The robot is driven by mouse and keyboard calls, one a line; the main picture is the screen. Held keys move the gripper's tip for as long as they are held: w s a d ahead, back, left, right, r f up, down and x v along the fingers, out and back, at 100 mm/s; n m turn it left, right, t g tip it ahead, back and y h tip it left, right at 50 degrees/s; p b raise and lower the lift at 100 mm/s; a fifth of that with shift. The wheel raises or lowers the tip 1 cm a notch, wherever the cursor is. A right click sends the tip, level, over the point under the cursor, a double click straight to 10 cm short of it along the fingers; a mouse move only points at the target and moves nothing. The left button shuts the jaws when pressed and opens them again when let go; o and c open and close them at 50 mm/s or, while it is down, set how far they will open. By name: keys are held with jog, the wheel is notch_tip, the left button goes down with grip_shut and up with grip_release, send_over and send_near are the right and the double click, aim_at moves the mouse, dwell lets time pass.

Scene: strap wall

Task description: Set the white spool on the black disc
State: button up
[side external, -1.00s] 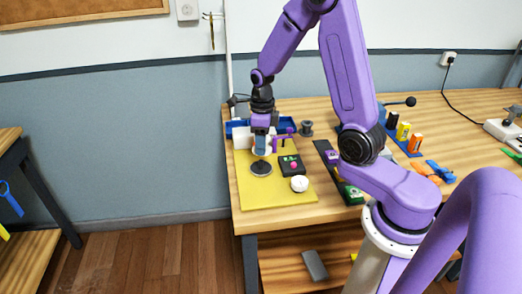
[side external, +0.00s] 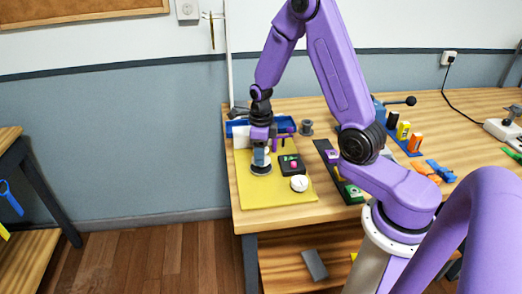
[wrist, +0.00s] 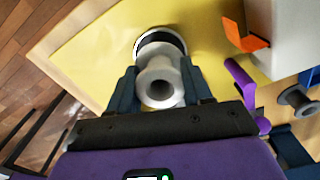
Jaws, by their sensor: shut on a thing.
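My gripper (side external: 261,151) is shut on the white spool (wrist: 161,88), with one finger on each side of it in the wrist view. The spool looks pale grey-white, with its round hole facing the wrist camera. The black disc (side external: 261,170) lies on the yellow mat, right below my gripper in the side view. In the wrist view the disc (wrist: 160,45) shows partly behind the spool, the rest hidden by it. The spool's lower end is at or just above the disc; I cannot tell whether they touch.
On the yellow mat (side external: 255,197) are a black box with a pink button (side external: 292,165) and a white round object (side external: 299,183). A white block (side external: 241,137) and a blue tray (side external: 232,123) stand behind. A grey spool (side external: 306,128) stands to the right. The mat's front is clear.

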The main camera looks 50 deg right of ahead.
jog(key=shift+f, duration=0.2)
jog(key=o, duration=1)
jog(key=shift+r, duration=0.1)
notch_tip(320, 180, up, 12)
jog(key=s+a+r+n, duration=0.2)
jog(key=s+a+n, duration=0.8)
jog(key=n, duration=1.1)
jog(key=s+a+n, duration=0.1)
jog(key=s+n, duration=0.4)
jog(key=n, duration=0.2)
jog(key=s+n, duration=0.5)
jog(key=n, duration=0.2)
jog(key=s+a+n, duration=0.1)
jog(key=s+n, duration=0.4)
jog(key=n, duration=0.3)
jog(key=shift+s+a+r, duration=0.1)
jog(key=shift+s+a, duration=0.25)
jog(key=shift+s, duration=0.05)
